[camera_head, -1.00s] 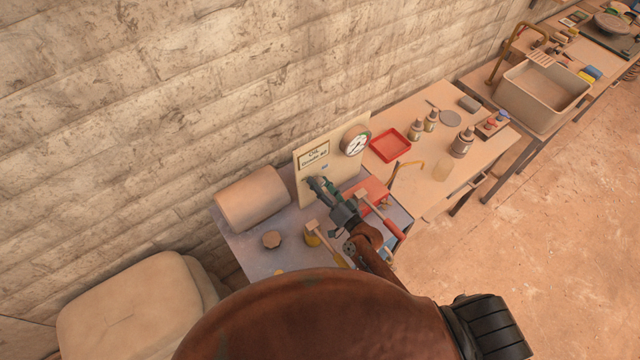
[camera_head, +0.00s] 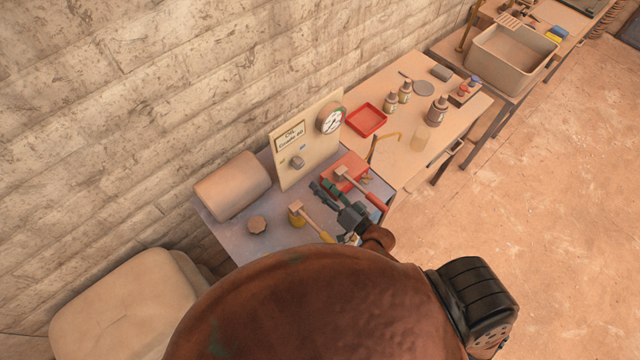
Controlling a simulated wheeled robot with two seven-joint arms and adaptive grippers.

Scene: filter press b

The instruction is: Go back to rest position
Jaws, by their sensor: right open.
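My right gripper (camera_head: 320,186) is over the grey table (camera_head: 234,238), its fingers apart and empty, pointing toward the upright panel. A gap separates it from the panel (camera_head: 290,178). My reddish-brown arm covers the front of the table. My left gripper is not in view.
A beige roll (camera_head: 232,185) lies at left. A red tray (camera_head: 367,120) and several bottles stand behind. Open floor is at right.

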